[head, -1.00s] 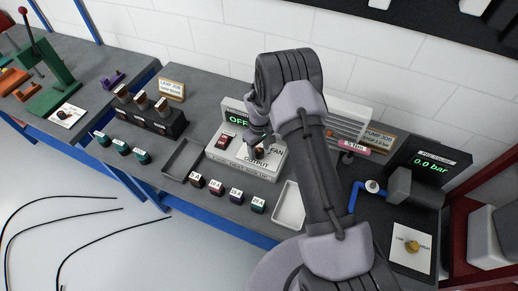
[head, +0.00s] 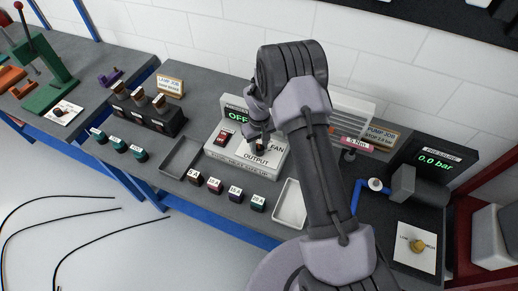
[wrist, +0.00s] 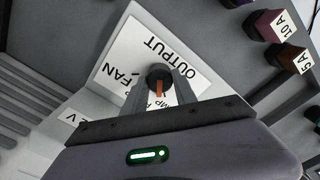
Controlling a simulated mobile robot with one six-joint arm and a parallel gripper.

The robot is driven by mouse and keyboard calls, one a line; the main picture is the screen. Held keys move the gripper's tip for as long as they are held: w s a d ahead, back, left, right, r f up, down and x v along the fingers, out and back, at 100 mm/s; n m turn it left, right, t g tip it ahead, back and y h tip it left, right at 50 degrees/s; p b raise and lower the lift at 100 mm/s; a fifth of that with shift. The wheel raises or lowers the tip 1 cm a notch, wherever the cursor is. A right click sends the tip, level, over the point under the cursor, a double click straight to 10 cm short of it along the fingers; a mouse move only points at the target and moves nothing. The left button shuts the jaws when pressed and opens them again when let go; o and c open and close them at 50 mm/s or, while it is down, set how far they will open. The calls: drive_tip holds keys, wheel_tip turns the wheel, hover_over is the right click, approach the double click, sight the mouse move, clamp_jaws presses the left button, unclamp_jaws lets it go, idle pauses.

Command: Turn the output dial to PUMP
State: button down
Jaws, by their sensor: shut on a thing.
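The output dial (wrist: 159,76) is a small dark knob with an orange pointer mark on a white plate (wrist: 135,50) lettered OUTPUT and FAN. In the wrist view the mark points down the picture, toward lettering partly hidden by my fingers. My gripper (wrist: 160,85) is shut on the dial, one finger on each side. In the head view my gripper (head: 258,139) reaches down to the dial on the light grey supply unit (head: 225,152). The unit's green display (head: 237,116) reads OFF, partly covered by my arm. A red switch (head: 226,135) sits left of the dial.
An empty grey tray (head: 180,158) lies left of the unit and a white tray (head: 291,205) lies right. Several labelled fuses (head: 215,186) stand in front. The pressure display (head: 437,161) reads 0.0 bar. A blue pipe (head: 355,197) stands at the right.

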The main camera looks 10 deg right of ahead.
sight(259, 147)
drive_tip(key=m+b, duration=0.3)
drive_tip(key=shift+f, duration=0.2)
drive_tip(key=shift+r+m+b, duration=0.15)
drive_tip(key=shift+m+b, duration=1.15)
drive_tip(key=shift+m, duration=0.6)
drive_tip(key=shift+r, duration=0.1)
drive_tip(key=c, duration=1)
unclamp_jaws()
wheel_tip(259, 147, up, 17)
drive_tip(key=p, duration=0.2)
drive_tip(key=shift+r, duration=0.2)
